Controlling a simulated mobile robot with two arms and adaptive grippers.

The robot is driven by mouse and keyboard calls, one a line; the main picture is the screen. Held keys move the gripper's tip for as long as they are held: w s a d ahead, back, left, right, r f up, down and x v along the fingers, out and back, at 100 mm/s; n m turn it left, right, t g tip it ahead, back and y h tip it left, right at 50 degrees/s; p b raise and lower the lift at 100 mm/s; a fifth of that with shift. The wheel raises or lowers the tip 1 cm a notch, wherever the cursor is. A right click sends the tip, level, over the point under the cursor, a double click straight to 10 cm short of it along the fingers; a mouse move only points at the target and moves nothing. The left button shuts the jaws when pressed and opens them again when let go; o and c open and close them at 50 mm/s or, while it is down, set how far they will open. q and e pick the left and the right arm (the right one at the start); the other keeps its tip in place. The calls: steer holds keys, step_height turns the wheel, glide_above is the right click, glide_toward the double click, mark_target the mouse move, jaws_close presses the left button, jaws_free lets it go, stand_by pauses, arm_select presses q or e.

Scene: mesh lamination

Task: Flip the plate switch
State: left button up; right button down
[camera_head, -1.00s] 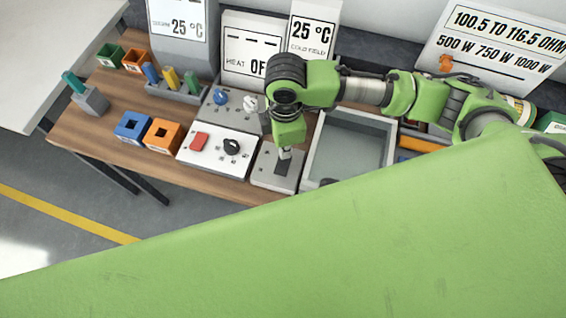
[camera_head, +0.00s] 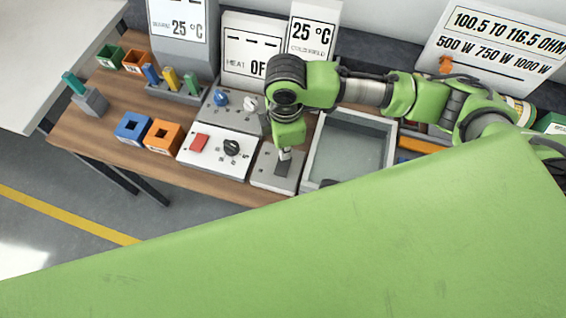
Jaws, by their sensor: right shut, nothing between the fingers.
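A light grey plate (camera_head: 263,178) with a dark strip (camera_head: 282,171) on it lies near the front edge of the bench, and it looks like the plate switch. My right gripper (camera_head: 285,154) points down over the far end of the dark strip. It is shut with nothing in it. The gripper covers part of the plate, and I cannot tell whether the fingertips touch the strip or which way the switch is set. My left gripper is not in view.
Left of the plate is a white panel (camera_head: 218,162) with a red switch (camera_head: 199,143) and a black knob (camera_head: 232,147). Right of it stands a grey tray (camera_head: 350,150). A large green part of mine hides the foreground.

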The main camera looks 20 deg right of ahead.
steer(key=shift+f+b, duration=0.35)
steer(key=shift+f, duration=0.75)
stand_by(0.6)
steer(key=shift+r, duration=0.1)
step_height(320, 180, up, 7)
steer(key=p, duration=0.8)
steer(key=shift+p, duration=0.35)
stand_by(0.3)
